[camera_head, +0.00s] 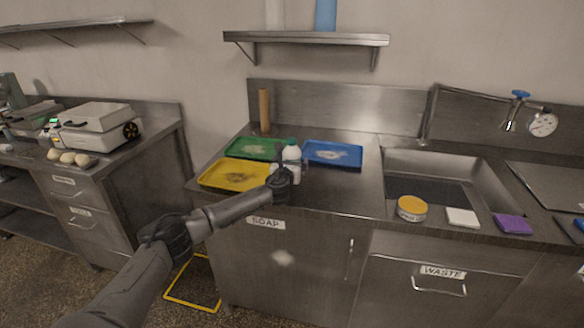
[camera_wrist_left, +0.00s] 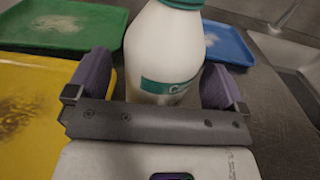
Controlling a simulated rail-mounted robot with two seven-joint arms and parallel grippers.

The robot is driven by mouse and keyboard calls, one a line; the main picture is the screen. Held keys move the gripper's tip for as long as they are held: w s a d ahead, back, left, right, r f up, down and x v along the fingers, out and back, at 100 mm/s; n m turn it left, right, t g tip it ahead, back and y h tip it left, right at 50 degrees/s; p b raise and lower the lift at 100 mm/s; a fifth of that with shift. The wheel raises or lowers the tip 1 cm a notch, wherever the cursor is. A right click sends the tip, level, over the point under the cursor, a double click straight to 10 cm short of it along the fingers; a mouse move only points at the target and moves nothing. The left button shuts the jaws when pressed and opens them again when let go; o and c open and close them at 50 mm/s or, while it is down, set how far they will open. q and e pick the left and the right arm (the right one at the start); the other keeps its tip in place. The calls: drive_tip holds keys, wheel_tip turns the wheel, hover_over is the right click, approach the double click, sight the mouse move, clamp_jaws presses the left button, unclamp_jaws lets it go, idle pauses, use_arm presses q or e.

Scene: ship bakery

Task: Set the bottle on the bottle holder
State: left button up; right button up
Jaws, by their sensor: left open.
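The white bottle with a teal cap (camera_head: 291,151) stands upright on the steel counter, among the coloured trays. My left gripper (camera_head: 284,172) reaches in from the left and partly hides the bottle's lower part. In the left wrist view the bottle (camera_wrist_left: 165,45) stands between the two purple-grey fingers of my left gripper (camera_wrist_left: 156,72). The fingers are open, with a gap showing on the bottle's left side; whether the right finger touches it I cannot tell. I cannot make out a bottle holder in either view. My right gripper is not in view.
A green tray (camera_head: 238,148), a yellow tray (camera_head: 215,178) and a blue tray (camera_head: 345,147) lie around the bottle. A brown cylinder (camera_head: 264,108) stands behind. To the right are a sink (camera_head: 425,168), a yellow-lidded tub (camera_head: 411,205), and white and purple pads. A wall shelf (camera_head: 305,38) hangs above.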

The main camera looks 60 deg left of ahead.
use_arm(q)
drive_tip(key=shift+x, duration=0.9)
drive_tip(key=shift+c, duration=0.3)
drive_tip(key=c, duration=1.3)
drive_tip(key=shift+r, duration=0.15)
drive_tip(key=shift+c, duration=0.9)
